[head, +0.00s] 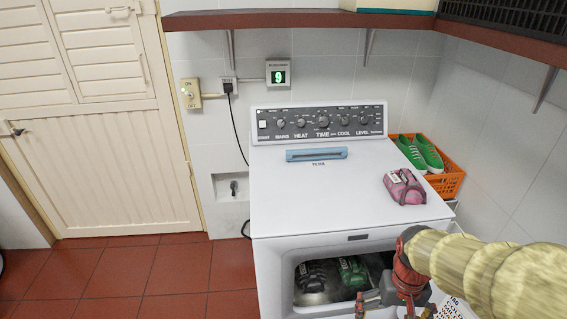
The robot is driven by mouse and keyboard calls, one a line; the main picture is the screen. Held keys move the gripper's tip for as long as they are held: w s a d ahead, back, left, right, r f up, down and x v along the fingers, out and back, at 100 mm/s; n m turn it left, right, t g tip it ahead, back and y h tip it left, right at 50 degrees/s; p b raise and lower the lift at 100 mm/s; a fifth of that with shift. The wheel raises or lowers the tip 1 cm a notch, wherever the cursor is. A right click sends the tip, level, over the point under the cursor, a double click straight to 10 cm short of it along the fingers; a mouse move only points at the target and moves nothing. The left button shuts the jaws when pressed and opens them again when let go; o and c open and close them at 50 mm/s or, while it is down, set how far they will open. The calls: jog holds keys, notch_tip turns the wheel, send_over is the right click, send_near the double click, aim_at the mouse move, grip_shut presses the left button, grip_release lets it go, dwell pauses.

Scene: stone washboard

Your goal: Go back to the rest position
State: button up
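My gripper (394,308) is at the bottom of the head view, at the end of my arm, which reaches in from the right. It is in front of the washing machine's opening. Its fingers look spread apart, with nothing seen between them; the lower ends are near the picture's bottom edge. The white washing machine (285,205) stands against the tiled wall. Inside its front opening lie a black item (312,275) and a green and dark item (352,270). My gripper and arm hide the opening's right part.
A pink bundle (404,187) lies on the machine's top at the right. An orange basket (447,185) with green shoes (420,153) is behind it. A shelf (300,19) runs above. Red floor (150,270) is clear at left, before a white door (110,165).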

jog(key=s+a+r+n+t, duration=0.1)
jog(key=a+r+t, duration=0.2)
jog(key=r, duration=0.5)
jog(key=s+a+r+n+t+p, duration=0.1)
jog(key=s+a+r+t, duration=0.1)
jog(key=a+r, duration=0.4)
notch_tip(320, 180, up, 3)
jog(key=shift+n+t, duration=0.4)
jog(key=shift+s+a, duration=0.1)
jog(key=shift+c, duration=0.9)
